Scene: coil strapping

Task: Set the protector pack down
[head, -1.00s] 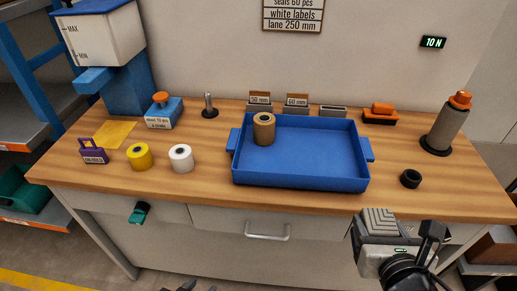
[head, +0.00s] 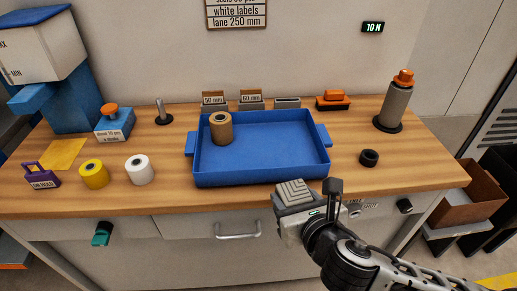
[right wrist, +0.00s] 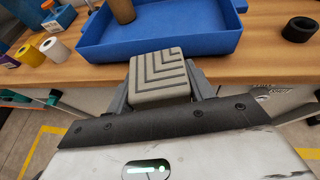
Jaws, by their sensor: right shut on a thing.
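The protector pack is a grey block with nested L-shaped ridges on top; it shows in the head view (head: 292,190) and large in the right wrist view (right wrist: 160,76). My right gripper (head: 296,205) is shut on it, with a finger on each side in the right wrist view (right wrist: 162,92). My left gripper is not in view.
A brown roll (head: 221,128) stands in the tray's back left. A black ring (head: 369,158) lies right of the tray on the wooden bench (head: 410,172). Bare wood surrounds the black ring.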

